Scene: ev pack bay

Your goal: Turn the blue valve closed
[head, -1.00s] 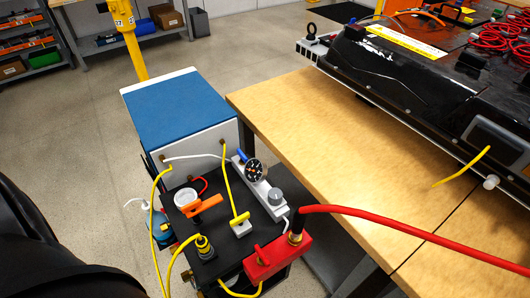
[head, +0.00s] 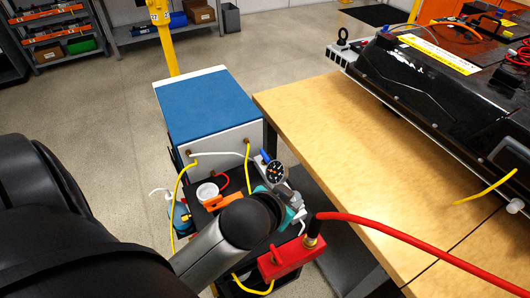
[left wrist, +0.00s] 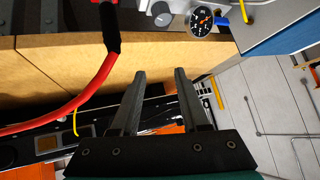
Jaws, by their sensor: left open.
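The blue valve (head: 265,156) is a small blue handle beside a round black gauge (head: 276,172) on a grey manifold on top of the equipment cart. In the left wrist view, the blue handle (left wrist: 222,21) shows at the top next to the gauge (left wrist: 201,22), beyond the fingertips. My left gripper (left wrist: 160,74) is open, with nothing between its fingers. In the head view my left wrist hangs over the cart, just in front of the gauge, and hides part of the manifold. The gripper is apart from the valve. My right gripper is not in view.
A red block (head: 287,262) with a thick red hose (head: 410,240) stands at the cart's front right. Yellow hoses and an orange handle (head: 224,201) are at the left. A wooden bench (head: 340,150) with a black battery pack (head: 420,90) is to the right.

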